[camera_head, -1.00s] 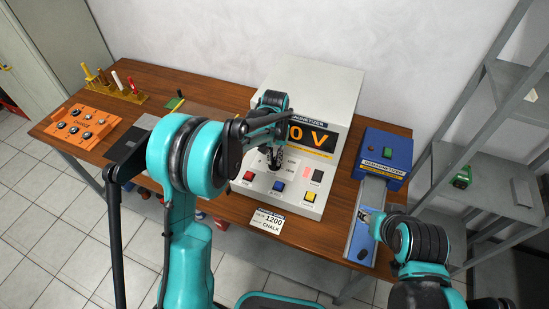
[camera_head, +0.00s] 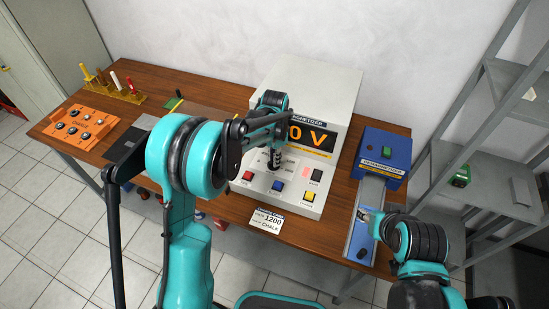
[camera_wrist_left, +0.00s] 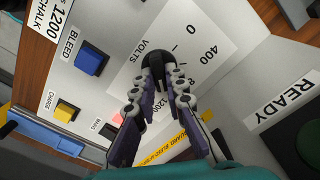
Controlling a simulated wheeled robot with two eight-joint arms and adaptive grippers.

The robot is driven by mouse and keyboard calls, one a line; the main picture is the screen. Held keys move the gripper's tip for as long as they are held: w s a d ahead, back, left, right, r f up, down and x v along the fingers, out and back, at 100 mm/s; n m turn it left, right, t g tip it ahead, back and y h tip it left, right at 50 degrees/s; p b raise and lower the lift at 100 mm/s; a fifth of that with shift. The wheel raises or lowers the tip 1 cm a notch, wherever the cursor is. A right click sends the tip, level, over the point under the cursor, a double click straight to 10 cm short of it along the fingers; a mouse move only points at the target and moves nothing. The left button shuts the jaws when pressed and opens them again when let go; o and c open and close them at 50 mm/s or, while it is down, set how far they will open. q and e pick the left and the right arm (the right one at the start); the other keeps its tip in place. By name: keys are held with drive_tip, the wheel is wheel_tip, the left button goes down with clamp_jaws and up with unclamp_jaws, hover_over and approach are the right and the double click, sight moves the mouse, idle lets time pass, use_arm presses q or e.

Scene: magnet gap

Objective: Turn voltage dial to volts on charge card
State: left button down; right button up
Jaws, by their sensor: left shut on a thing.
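The grey magnetizer (camera_head: 322,80) stands mid-table; its orange display (camera_head: 317,136) shows "0 V", its left part hidden by my arm. My left gripper (camera_head: 274,164) points down at its panel. In the left wrist view my left gripper (camera_wrist_left: 160,78) is shut on the black voltage dial (camera_wrist_left: 155,60), one finger on each side. The scale (camera_wrist_left: 195,60) around it shows VOLTS, 0, 400 and 1200; another mark is partly hidden by a finger. The charge card (camera_head: 267,221) at the front edge reads 1200 and CHALK. My right gripper (camera_head: 368,217) is over the blue demagnetizer track; its fingers are unclear.
Red (camera_head: 248,175), blue (camera_head: 278,186) and yellow (camera_head: 309,197) buttons sit close by the dial. The blue demagnetizer (camera_head: 382,155) stands right, the orange tray (camera_head: 82,127) left. A metal shelf (camera_head: 495,180) stands beyond the table's right end.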

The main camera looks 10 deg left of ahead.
use_arm(q)
drive_tip(key=shift+m, duration=0.5)
drive_tip(key=c, duration=1.6)
unclamp_jaws()
drive_tip(key=shift+o, duration=0.2)
drive_tip(key=shift+r, duration=0.1)
wheel_tip(320, 180, up, 12)
